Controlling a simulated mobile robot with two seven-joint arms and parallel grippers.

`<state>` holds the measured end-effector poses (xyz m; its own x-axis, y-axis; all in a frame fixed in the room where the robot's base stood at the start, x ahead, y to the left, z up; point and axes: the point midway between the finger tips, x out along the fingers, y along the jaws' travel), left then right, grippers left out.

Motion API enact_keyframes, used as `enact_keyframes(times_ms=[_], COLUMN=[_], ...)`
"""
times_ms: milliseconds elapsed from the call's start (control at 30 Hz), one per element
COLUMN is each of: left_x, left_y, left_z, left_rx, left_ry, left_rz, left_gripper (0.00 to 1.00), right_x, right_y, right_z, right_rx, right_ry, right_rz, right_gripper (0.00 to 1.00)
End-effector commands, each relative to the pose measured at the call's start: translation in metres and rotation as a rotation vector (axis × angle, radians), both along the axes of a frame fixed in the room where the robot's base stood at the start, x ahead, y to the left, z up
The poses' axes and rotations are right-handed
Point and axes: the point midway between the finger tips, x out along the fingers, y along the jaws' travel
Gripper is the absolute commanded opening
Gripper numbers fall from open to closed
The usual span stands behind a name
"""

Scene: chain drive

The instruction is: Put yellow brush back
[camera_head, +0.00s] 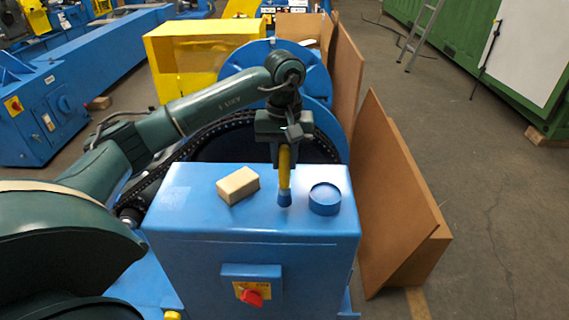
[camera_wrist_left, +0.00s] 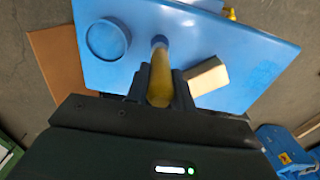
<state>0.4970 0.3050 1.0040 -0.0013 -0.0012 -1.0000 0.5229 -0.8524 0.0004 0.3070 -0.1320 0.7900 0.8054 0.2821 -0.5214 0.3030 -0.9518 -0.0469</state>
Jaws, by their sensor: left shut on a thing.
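My left gripper (camera_head: 285,146) is shut on the yellow brush (camera_head: 284,170) above the blue cabinet top. The brush hangs upright with its blue end (camera_head: 284,199) down, close to the cabinet top; I cannot tell if it touches. The brush shows end-on between the fingers in the left wrist view (camera_wrist_left: 160,78). A round blue holder (camera_head: 325,197) stands on the cabinet just right of the brush; its rim also shows in the left wrist view (camera_wrist_left: 106,40). My right gripper is not in view.
A beige block (camera_head: 238,185) lies on the blue cabinet (camera_head: 250,228), left of the brush. A red knob (camera_head: 252,297) is on the cabinet front. A chain and blue wheel (camera_head: 315,88) stand behind. Brown boards (camera_head: 395,195) lean at the right.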

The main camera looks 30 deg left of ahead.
Motion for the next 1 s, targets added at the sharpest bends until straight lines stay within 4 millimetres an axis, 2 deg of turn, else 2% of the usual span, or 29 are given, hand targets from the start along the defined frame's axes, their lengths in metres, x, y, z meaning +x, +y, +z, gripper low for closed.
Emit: enact_keyframes(times_ms=[133, 467, 500, 767, 1000], left_x=[0.000, 0.000, 0.000, 0.000, 0.000], left_y=[0.000, 0.000, 0.000, 0.000, 0.000], left_z=[-0.018, -0.023, -0.023, -0.022, -0.021], left_rx=[0.000, 0.000, 0.000, 0.000, -0.001], left_ry=[0.002, 0.000, 0.000, 0.001, 0.001], left_rz=[0.000, 0.000, 0.000, 0.000, 0.000], left_gripper=[0.01, 0.01, 0.25, 0.46, 0.46], right_x=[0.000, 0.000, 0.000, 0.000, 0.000], right_y=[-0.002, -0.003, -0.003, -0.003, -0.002], right_z=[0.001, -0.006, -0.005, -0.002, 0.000], right_rx=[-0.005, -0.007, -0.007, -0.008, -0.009], right_ry=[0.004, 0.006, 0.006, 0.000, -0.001], right_rz=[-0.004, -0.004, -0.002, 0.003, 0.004], right_gripper=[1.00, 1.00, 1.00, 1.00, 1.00])
